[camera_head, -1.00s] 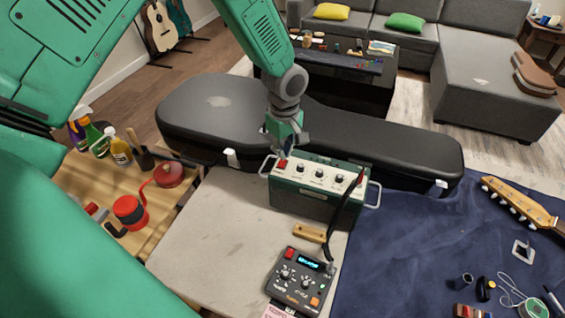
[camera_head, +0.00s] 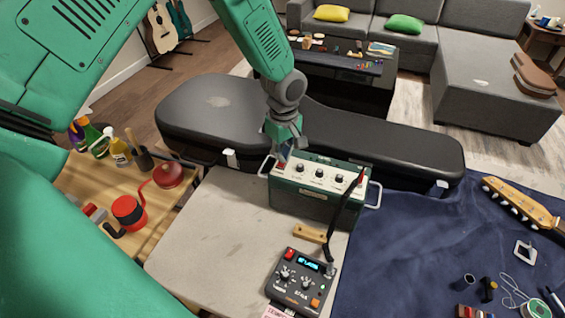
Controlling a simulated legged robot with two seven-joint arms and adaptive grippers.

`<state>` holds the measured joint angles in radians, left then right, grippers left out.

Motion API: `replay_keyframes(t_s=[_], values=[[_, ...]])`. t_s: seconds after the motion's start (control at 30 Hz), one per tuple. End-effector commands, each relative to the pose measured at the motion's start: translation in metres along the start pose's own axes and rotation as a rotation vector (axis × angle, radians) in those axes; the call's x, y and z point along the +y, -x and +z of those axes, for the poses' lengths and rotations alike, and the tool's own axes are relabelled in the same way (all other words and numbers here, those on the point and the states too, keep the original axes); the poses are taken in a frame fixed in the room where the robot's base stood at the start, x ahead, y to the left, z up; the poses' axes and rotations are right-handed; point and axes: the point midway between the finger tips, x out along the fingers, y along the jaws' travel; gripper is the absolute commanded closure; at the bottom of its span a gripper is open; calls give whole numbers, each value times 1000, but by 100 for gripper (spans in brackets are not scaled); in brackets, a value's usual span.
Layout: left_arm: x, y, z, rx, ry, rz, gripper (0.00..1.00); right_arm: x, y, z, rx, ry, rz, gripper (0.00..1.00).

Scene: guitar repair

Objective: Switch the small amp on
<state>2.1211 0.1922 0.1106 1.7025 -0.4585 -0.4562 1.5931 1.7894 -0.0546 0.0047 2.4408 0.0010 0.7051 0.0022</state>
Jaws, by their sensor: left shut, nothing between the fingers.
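The small amp (camera_head: 310,203) is a dark green box with a pale top panel, several knobs and a metal handle at each side. It stands upright on the pale worktop. A red switch (camera_head: 281,165) sits at the left end of its top panel, partly hidden by my gripper. My left gripper (camera_head: 284,155) points down from above, shut and empty, with its fingertips at or just above the red switch. I cannot tell whether they touch it. A black cable with a red plug end (camera_head: 361,176) runs from the amp's right side to the pedal. My right gripper is not in view.
A black effects pedal (camera_head: 300,283) with a lit blue display lies in front of the amp. A black guitar case (camera_head: 380,140) lies close behind it. Bottles and red items crowd the wooden surface at left. A blue cloth (camera_head: 400,250) with a guitar headstock (camera_head: 520,203) lies right.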

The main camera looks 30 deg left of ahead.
Motion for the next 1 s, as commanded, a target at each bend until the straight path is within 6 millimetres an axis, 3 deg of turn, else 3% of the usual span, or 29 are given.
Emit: replay_keyframes(t_s=[0.27, 1.0], values=[[0, 1, 1, -4, 0, -2, 100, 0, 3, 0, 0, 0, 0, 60], [0, 63, 0, -2, 0, 0, 100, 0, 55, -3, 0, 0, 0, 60]])
